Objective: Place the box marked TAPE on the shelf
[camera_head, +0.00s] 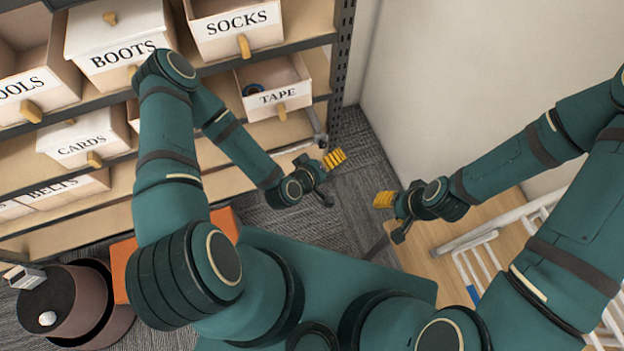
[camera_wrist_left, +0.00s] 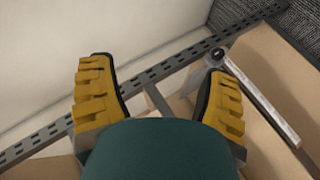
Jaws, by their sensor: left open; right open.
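The box marked TAPE (camera_head: 273,88) is a small white, open-topped box with a wooden pull on its front. It sits at the right end of a middle shelf (camera_head: 211,84), under the SOCKS box, with a dark ring-shaped thing inside. My left gripper (camera_head: 332,177) is open and empty, below and to the right of the TAPE box and apart from it. In the left wrist view its yellow fingers (camera_wrist_left: 160,98) stand wide apart, with nothing held between them. My right gripper (camera_head: 391,217) is open and empty, further right over the floor.
Other marked boxes fill the shelves: SOCKS (camera_head: 235,25), BOOTS (camera_head: 118,42), CARDS (camera_head: 83,143) and more. A perforated metal upright (camera_head: 342,60) edges the shelving. A white wire rack (camera_head: 500,245) stands at right. A dark round bin (camera_head: 75,305) and an orange box (camera_head: 122,270) are at lower left.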

